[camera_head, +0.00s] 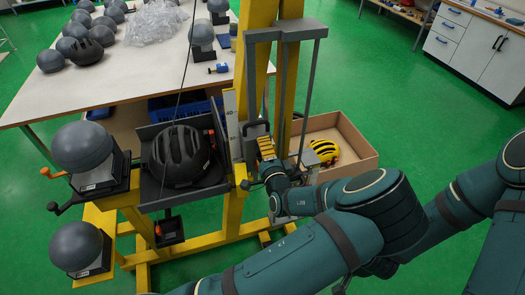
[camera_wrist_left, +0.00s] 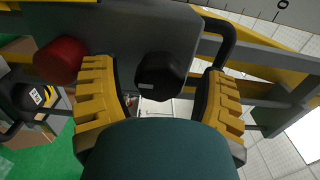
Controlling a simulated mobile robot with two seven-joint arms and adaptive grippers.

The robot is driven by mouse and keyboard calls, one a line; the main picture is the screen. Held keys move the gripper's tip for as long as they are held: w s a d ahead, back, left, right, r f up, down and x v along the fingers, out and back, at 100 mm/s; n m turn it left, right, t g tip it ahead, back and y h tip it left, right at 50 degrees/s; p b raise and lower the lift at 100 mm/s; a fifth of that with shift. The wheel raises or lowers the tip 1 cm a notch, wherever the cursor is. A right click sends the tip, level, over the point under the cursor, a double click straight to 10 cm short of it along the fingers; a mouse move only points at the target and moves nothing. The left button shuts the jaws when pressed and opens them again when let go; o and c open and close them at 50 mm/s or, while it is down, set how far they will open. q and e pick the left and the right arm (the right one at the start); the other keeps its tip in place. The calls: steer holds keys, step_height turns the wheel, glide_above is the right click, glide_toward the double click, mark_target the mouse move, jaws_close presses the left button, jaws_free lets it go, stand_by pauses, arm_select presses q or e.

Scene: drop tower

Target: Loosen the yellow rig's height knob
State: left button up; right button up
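The yellow rig (camera_head: 232,215) stands in the middle of the head view, with a grey carriage and an upright scale (camera_head: 230,115). In the left wrist view a black knob (camera_wrist_left: 162,75) projects from the grey plate (camera_wrist_left: 130,25). A red round knob (camera_wrist_left: 60,60) is left of it. My left gripper (camera_head: 266,147) is at the carriage's right side, and its yellow fingers (camera_wrist_left: 160,85) show in the wrist view. They are open, one on each side of the black knob, with visible gaps. The head view hides the black knob. My right gripper is out of view.
A black helmet (camera_head: 182,155) sits in the carriage. Grey headforms (camera_head: 82,147) stand at left. A black handle (camera_wrist_left: 222,45) curves close beside the right finger. A table (camera_head: 120,75) stands behind.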

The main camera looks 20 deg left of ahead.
arm_select(q)
steer(key=v, duration=0.7)
steer(key=shift+s+d, duration=0.15)
steer(key=shift+s, duration=0.1)
stand_by(0.5)
